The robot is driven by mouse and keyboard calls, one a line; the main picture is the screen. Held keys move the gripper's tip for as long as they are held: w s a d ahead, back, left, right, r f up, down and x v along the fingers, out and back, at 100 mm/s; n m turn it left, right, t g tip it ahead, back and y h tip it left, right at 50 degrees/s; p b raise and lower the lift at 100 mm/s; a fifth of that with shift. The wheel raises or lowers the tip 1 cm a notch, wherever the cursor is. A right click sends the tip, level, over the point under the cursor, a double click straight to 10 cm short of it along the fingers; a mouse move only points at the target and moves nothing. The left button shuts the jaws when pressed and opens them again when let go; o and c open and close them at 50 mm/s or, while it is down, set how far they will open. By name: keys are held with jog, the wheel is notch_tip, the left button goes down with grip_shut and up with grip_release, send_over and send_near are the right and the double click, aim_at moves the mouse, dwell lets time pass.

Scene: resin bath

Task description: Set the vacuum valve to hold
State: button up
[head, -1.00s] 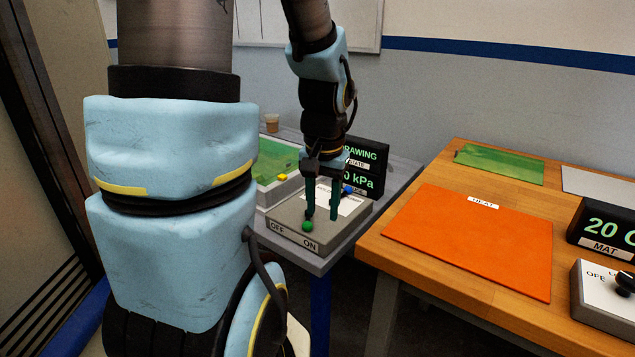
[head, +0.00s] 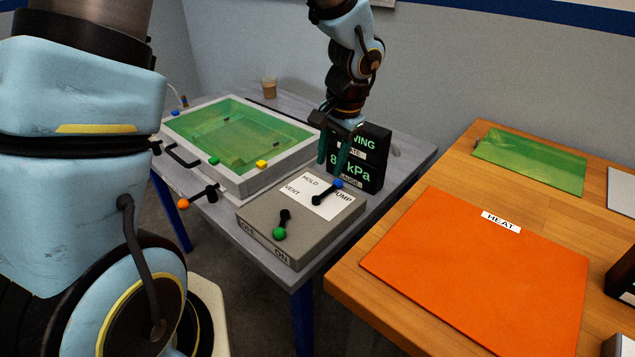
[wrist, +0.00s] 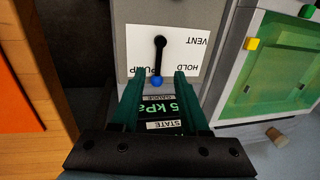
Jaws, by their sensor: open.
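The vacuum valve is a black lever with a blue knob (head: 338,184) on a grey control box (head: 262,222). Its white plate (head: 322,207) reads VENT, HOLD and PUMP. The lever points at PUMP, with the knob beside that word. My gripper (head: 332,164) is open and points down behind the knob. In the wrist view the blue knob (wrist: 157,81) shows between the fingertips of my gripper (wrist: 159,77). I cannot tell whether either finger touches it. A second lever with a green knob (head: 279,233) points toward ON on the same box.
A black display (head: 354,175) behind the box shows a kPa reading, partly hidden by my fingers. A green-filled bath (head: 290,163) with an orange-knobbed lever (head: 184,204) stands left.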

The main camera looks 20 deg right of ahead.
aim_at(323, 194)
jog(key=f, duration=0.2)
jog(key=w+f, duration=0.1)
jog(key=f, duration=0.5)
jog(key=shift+w+a+f, duration=0.15)
jog(key=shift+a+f, duration=0.1)
jog(key=shift+a, duration=0.1)
jog(key=shift+c, duration=0.3)
grip_shut()
dwell(0.6)
